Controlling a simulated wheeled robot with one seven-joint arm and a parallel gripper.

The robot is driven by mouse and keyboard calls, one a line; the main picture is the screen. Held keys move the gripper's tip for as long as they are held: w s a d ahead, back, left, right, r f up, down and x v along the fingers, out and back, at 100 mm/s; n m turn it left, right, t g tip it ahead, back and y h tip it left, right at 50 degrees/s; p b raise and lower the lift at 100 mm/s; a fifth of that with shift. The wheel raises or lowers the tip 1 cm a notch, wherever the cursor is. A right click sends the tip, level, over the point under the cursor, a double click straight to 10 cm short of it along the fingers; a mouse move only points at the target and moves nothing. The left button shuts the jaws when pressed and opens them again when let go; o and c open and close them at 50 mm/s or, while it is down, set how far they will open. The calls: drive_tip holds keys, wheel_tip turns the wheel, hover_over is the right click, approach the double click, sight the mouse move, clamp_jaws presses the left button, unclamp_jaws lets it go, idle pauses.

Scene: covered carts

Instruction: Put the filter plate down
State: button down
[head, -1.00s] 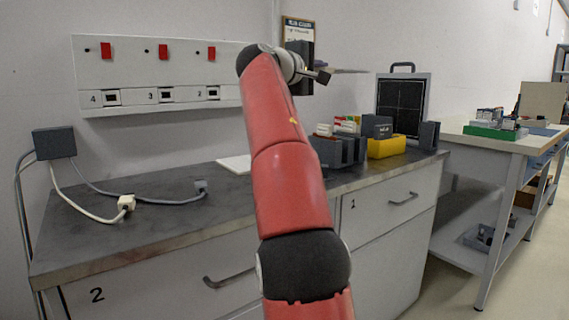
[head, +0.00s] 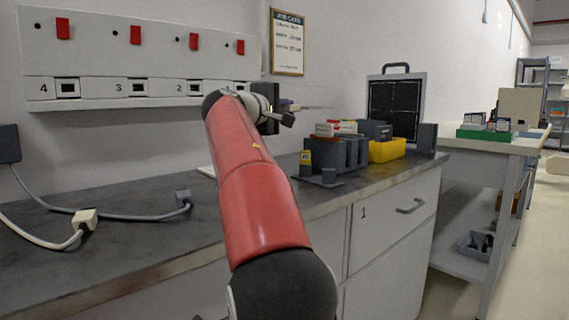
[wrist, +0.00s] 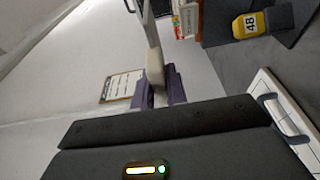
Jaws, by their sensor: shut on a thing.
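My gripper (head: 282,107) is raised above the back of the grey counter and is shut. It holds a thin, flat plate, which I take to be the filter plate (head: 316,107), seen almost edge-on and sticking out to the right in the head view. In the wrist view, my gripper's purple fingers (wrist: 157,92) close around a beige grip piece (wrist: 154,66) of it.
Dark upright holders (head: 338,153) with a yellow tag, a yellow bin (head: 387,150) and a black-faced panel with a handle (head: 396,108) stand on the counter's right. A white panel with a handle (wrist: 283,112) lies on the counter. Cables lie on the left. The front middle is clear.

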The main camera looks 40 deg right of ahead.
wheel_tip(320, 180, down, 9)
drive_tip(key=b, duration=0.3)
drive_tip(key=shift+r, duration=0.15)
drive_tip(key=shift+f+b, duration=0.6)
drive_tip(key=shift+f, duration=0.05)
drive_tip(key=c, duration=1.4)
unclamp_jaws()
drive_tip(key=shift+r+p, duration=0.6)
drive_tip(key=shift+p, duration=0.05)
drive_tip(key=b+v, duration=0.1)
drive_tip(key=v, duration=1.1)
